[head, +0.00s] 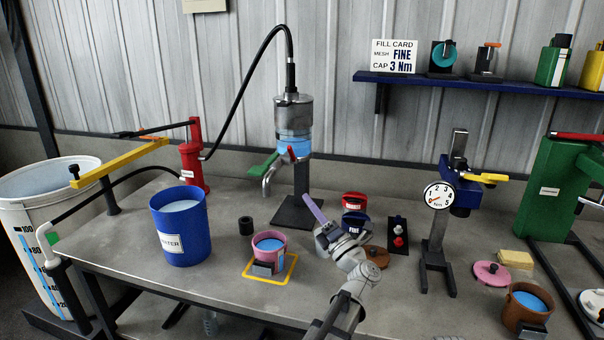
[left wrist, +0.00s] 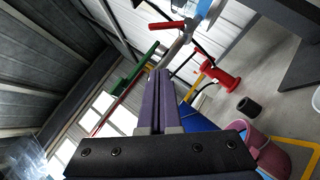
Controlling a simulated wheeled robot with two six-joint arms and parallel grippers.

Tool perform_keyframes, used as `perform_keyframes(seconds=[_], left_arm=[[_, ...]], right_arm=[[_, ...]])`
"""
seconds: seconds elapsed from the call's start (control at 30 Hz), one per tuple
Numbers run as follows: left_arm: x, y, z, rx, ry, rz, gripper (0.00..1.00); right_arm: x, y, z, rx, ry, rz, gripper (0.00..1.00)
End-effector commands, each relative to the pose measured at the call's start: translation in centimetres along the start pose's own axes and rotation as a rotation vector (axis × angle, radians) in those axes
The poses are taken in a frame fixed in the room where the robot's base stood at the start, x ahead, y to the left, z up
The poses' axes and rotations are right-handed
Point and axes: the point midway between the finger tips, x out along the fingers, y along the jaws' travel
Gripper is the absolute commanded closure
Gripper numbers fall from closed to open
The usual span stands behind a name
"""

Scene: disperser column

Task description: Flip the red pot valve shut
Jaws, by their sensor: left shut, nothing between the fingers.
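The red pot valve handle (head: 291,154) sits at the base of the clear and metal column (head: 293,120), above the spout (head: 268,180). It also shows in the left wrist view as a red lever (left wrist: 166,25) near the top. A green lever (head: 262,166) is beside it, to the left. My left gripper (head: 314,208) has purple fingers pressed together, with nothing between them. It is below and to the right of the valve, apart from it, fingers angled up and left. In the left wrist view the closed fingers (left wrist: 160,85) point up toward the spout.
A pink cup (head: 268,248) of blue liquid stands on a yellow-outlined square, with a blue water bucket (head: 180,228) to its left. A red pump (head: 193,160) stands behind. A gauge press (head: 439,200) stands right of my arm.

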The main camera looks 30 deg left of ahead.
Motion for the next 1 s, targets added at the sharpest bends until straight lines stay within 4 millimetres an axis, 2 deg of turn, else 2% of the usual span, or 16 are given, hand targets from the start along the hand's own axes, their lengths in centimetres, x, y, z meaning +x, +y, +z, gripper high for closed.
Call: perform_keyframes(seconds=[0.17,0.67,0.8,1.0], left_arm=[[1.2,0.2,0.2,0.002,0.0,0.001,1.0],[10.8,0.2,0.5,0.004,-0.001,0.001,1.0],[12.0,0.2,2.1,0.002,-0.003,-0.001,1.0],[12.8,0.1,3.0,0.002,-0.003,-0.001,1.0]], right_arm=[[-0.8,0.1,0.1,0.0,0.0,0.0,1.0],[-5.3,0.5,0.3,0.0,0.0,0.0,1.0],[-6.5,0.6,0.4,0.001,0.0,0.0,1.0],[-7.2,0.7,0.4,0.001,0.0,0.0,1.0]])
